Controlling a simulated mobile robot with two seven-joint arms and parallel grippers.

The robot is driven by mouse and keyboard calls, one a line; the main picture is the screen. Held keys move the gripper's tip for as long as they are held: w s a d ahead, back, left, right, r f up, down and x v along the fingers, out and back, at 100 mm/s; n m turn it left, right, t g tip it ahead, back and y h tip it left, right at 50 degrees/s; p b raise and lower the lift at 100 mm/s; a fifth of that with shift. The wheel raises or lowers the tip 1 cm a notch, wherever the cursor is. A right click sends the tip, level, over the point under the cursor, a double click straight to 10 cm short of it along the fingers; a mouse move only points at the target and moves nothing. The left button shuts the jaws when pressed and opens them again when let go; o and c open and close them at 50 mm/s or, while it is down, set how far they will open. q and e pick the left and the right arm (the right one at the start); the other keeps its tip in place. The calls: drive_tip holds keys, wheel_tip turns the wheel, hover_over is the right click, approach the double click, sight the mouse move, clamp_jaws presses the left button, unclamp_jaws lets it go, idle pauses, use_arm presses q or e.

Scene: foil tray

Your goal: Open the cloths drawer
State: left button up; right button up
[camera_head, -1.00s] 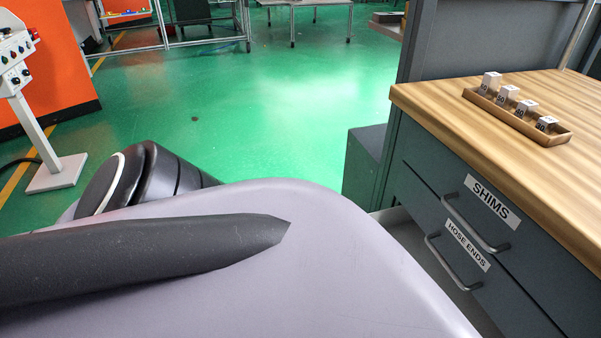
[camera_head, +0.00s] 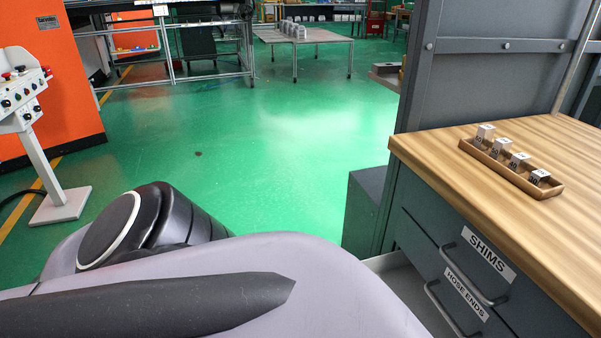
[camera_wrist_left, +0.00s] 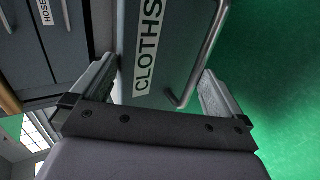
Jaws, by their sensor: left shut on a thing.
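The cloths drawer (camera_wrist_left: 170,45) shows in the left wrist view as a dark grey front with a white CLOTHS label and a metal bar handle (camera_wrist_left: 196,58). My left gripper (camera_wrist_left: 158,92) is shut on the drawer, with one finger at the edge by the label and the other on the handle side. Whether it bears on the handle or the panel is unclear. In the head view, a pale grey strip (camera_head: 404,287) beside the hose ends drawer looks like the inside of a pulled-out drawer; its front is hidden by my body. My right gripper is not in view.
The shims drawer (camera_head: 517,262) and hose ends drawer (camera_head: 490,315) look closed under the wooden worktop (camera_head: 500,210). A wooden tray (camera_head: 500,173) of numbered blocks stands on it. Green floor (camera_head: 290,150) is clear ahead. A control pedestal (camera_head: 45,165) stands left.

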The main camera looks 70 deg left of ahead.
use_arm(q)
drive_tip(key=shift+v, duration=1)
drive_tip(key=shift+s+r, duration=0.1)
drive_tip(key=shift+s, duration=0.35)
drive_tip(key=c, duration=0.9)
drive_tip(key=shift+o, duration=0.2)
drive_tip(key=shift+s+a+f+b, duration=0.15)
drive_tip(key=shift+s+f, duration=0.15)
drive_tip(key=shift+s, duration=0.65)
drive_tip(key=shift+s+d+f+b, duration=0.1)
drive_tip(key=shift+s+f, duration=0.2)
drive_tip(key=shift+s, duration=0.65)
drive_tip(key=shift+s+a+f+b, duration=0.15)
drive_tip(key=shift+s+f, duration=0.15)
drive_tip(key=shift+s, duration=0.65)
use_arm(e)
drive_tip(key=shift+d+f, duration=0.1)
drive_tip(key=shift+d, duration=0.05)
use_arm(q)
drive_tip(key=shift+d, duration=0.1)
drive_tip(key=shift+p, duration=0.3)
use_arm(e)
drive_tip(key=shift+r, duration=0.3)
